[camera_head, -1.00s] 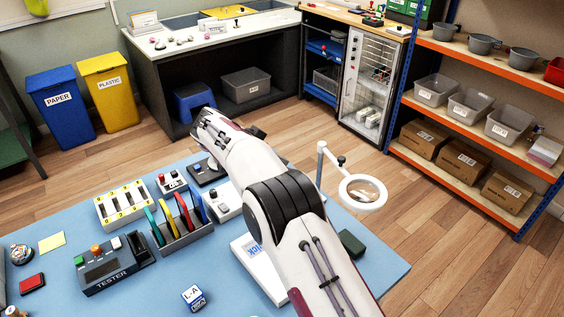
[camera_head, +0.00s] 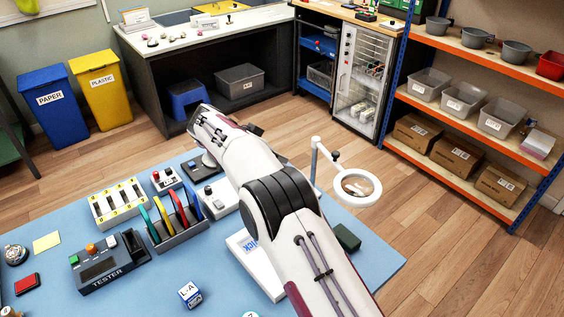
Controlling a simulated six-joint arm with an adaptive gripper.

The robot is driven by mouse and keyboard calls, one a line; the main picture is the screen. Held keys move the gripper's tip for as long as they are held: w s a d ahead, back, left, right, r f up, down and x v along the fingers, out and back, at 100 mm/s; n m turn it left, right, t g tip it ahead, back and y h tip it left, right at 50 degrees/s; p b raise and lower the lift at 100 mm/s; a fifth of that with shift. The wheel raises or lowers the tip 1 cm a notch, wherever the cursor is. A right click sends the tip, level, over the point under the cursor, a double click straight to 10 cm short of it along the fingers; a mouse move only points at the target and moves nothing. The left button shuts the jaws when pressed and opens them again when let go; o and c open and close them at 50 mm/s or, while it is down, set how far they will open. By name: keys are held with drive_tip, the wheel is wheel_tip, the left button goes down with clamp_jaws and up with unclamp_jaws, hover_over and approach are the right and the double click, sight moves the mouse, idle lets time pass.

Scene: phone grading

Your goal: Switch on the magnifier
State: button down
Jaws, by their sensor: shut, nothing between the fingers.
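The magnifier (camera_head: 378,187) stands at the right side of the blue table. It has a white ring around a clear lens, a pale upright post (camera_head: 314,170) and a small dark knob at its joint. I cannot tell whether its ring is lit, and I make out no switch. My white arm reaches from the bottom right towards the upper left, passing left of the magnifier and apart from it in the picture. My gripper does not show; it is hidden beyond the far end of the arm.
The blue table (camera_head: 140,297) holds a tester (camera_head: 108,262), a rack of coloured plates (camera_head: 180,236), a white tray of yellow slots (camera_head: 118,203), button boxes and an L-A cube (camera_head: 190,295). A dark green block (camera_head: 347,237) lies below the magnifier. Shelves (camera_head: 470,150) stand behind right.

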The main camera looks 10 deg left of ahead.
drive_tip(key=x, duration=0.8)
drive_tip(key=shift+w+d+f, duration=0.1)
drive_tip(key=shift+d+f, duration=0.15)
drive_tip(key=shift+f, duration=1.1)
drive_tip(key=shift+d+f, duration=0.15)
drive_tip(key=shift+f, duration=0.85)
drive_tip(key=shift+s+d+f+y, duration=0.15)
drive_tip(key=shift+s+f+y, duration=0.1)
drive_tip(key=shift+f+y, duration=0.15)
drive_tip(key=shift+w+r, duration=0.1)
drive_tip(key=shift+w, duration=0.05)
drive_tip(key=shift+w+a+r, duration=0.15)
drive_tip(key=shift+w+a, duration=0.3)
drive_tip(key=shift+a, duration=0.15)
drive_tip(key=shift+r, duration=0.1)
